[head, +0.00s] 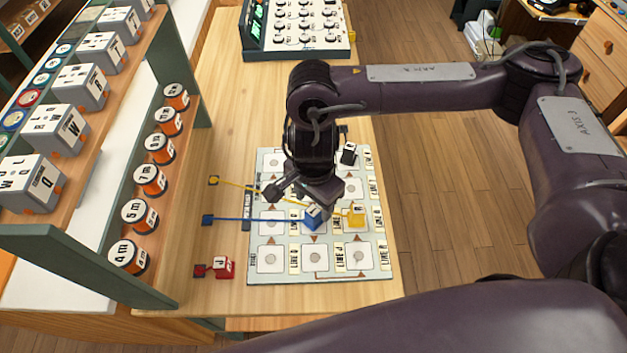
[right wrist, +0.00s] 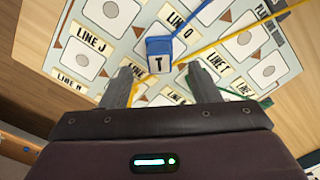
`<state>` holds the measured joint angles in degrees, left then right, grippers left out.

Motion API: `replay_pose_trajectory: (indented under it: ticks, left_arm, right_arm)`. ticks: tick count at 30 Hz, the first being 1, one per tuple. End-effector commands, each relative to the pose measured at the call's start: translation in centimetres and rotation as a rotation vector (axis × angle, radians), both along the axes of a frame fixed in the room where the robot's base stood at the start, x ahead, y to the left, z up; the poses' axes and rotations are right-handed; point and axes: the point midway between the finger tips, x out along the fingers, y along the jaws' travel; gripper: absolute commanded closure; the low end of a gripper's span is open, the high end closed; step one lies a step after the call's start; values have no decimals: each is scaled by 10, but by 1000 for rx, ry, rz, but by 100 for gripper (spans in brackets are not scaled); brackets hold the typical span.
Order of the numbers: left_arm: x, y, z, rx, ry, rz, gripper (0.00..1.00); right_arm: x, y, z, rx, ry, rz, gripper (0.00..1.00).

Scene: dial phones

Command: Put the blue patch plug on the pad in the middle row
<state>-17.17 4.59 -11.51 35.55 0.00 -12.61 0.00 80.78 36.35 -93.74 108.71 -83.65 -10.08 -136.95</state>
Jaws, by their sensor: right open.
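The blue patch plug (head: 312,218) has a pale top marked T and a blue cord running left across the board. It stands at the pale patch board (head: 257,275), level with the yellow plug; the spot under it is hidden. In the right wrist view the blue plug (right wrist: 158,47) is upright, centred just beyond my fingertips. My right gripper (right wrist: 160,80) is open and empty, its fingers apart on either side of the plug's line. In the head view it (head: 305,200) hangs over the board, hiding some pads. My left gripper is not in view.
A yellow plug (head: 357,217) is right of the blue one, its cord crossing the board. A shelf of orange-and-white cylinders (head: 150,180) borders the left.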

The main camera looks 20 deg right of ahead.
Motion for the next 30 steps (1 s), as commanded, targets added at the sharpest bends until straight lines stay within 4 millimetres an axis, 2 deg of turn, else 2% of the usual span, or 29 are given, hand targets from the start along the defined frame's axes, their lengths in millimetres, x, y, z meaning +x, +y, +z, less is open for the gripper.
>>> replay_pose_trajectory:
  ticks: [1,6,12,17,30]
  left_arm:
    - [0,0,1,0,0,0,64]
    - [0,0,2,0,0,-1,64]
    - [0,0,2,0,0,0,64]
    - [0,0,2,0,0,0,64]
    - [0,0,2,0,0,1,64]
  right_arm:
    - [2,0,13,-1,-7,2,44]
    - [1,0,43,-1,-5,1,44]
    - [0,0,65,0,-1,0,44]
    - [0,0,70,0,1,0,44]
    - [0,0,71,0,1,-1,44]
